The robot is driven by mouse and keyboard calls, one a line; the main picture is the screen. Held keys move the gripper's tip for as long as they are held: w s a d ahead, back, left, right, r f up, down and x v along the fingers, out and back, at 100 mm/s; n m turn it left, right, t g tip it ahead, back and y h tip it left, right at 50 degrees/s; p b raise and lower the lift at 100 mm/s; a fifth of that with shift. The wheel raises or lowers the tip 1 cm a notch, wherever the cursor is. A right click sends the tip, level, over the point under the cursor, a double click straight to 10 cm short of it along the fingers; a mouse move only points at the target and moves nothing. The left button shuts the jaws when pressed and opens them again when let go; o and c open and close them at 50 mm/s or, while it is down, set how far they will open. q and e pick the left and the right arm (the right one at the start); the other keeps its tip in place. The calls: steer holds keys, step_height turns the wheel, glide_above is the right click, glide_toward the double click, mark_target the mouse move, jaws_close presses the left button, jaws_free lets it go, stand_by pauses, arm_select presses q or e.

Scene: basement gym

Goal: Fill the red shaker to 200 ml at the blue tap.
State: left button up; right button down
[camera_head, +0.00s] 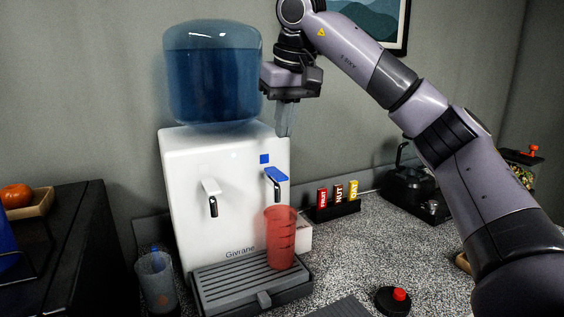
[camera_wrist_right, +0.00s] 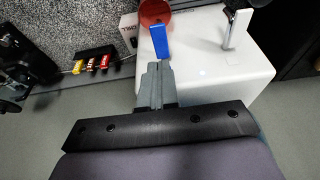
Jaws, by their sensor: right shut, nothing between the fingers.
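The red shaker (camera_head: 280,240), translucent with dark level marks, stands upright on the drip tray (camera_head: 245,278) under the blue tap (camera_head: 275,174) of the white water dispenser (camera_head: 190,152). I cannot make out a water level in it. My right gripper (camera_head: 286,132) points down, shut and empty, above and behind the blue tap by the dispenser's top right edge. In the right wrist view, the shut fingertips (camera_wrist_right: 152,68) lie just short of the blue tap (camera_wrist_right: 160,42), with the shaker's rim (camera_wrist_right: 154,8) beyond it. My left gripper is not in view.
A white tap (camera_head: 210,190) is left of the blue one. A clear cup (camera_head: 156,280) stands left of the tray. A black lid with a red cap (camera_head: 398,295) lies at front right.

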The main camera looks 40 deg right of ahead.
mark_target(279, 175)
steer(key=x, duration=0.4)
steer(key=s+x, duration=0.1)
steer(key=x, duration=0.2)
steer(key=shift+f, duration=0.1)
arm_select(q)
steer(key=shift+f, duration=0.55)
arm_select(e)
steer(key=shift+w+a+f, duration=0.1)
steer(key=shift+a+f, duration=0.05)
steer(key=shift+f, duration=0.35)
arm_select(q)
steer(key=shift+b, duration=0.35)
arm_select(e)
steer(key=shift+f, duration=0.1)
